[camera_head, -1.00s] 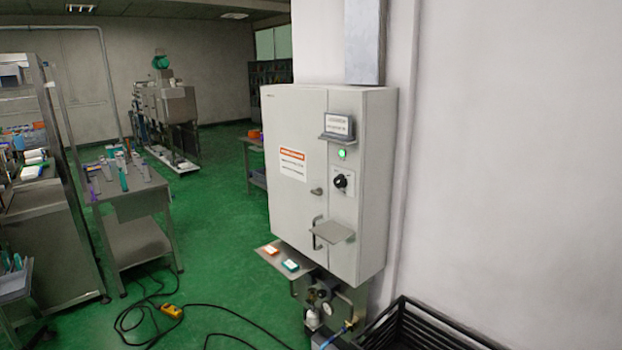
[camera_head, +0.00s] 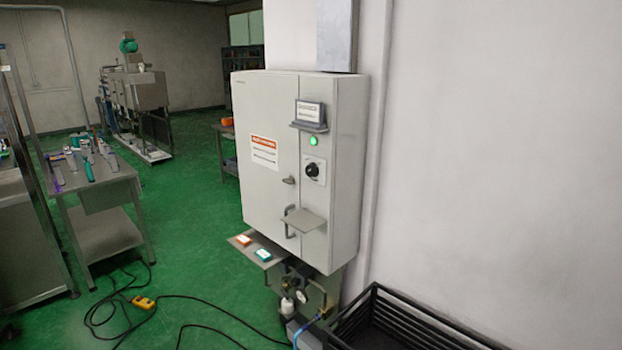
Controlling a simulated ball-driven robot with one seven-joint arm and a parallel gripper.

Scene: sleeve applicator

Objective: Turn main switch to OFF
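The main switch (camera_head: 312,171) is a black rotary knob on a pale plate, on the right-hand front panel of a light grey electrical cabinet (camera_head: 262,205). Its exact pointer angle is too small to tell. A green lamp (camera_head: 313,141) glows just above it. A small display (camera_head: 309,111) sits on a ledge above the lamp. The cabinet door is closed, with an orange and white label (camera_head: 264,153). My gripper is not in view.
A small shelf (camera_head: 305,219) juts out below the switch. A side tray (camera_head: 243,250) holds an orange and a teal item. A black crate (camera_head: 400,325) stands lower right. Cables and a yellow pendant (camera_head: 143,302) lie on the green floor (camera_head: 190,215). A steel table (camera_head: 97,205) stands left.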

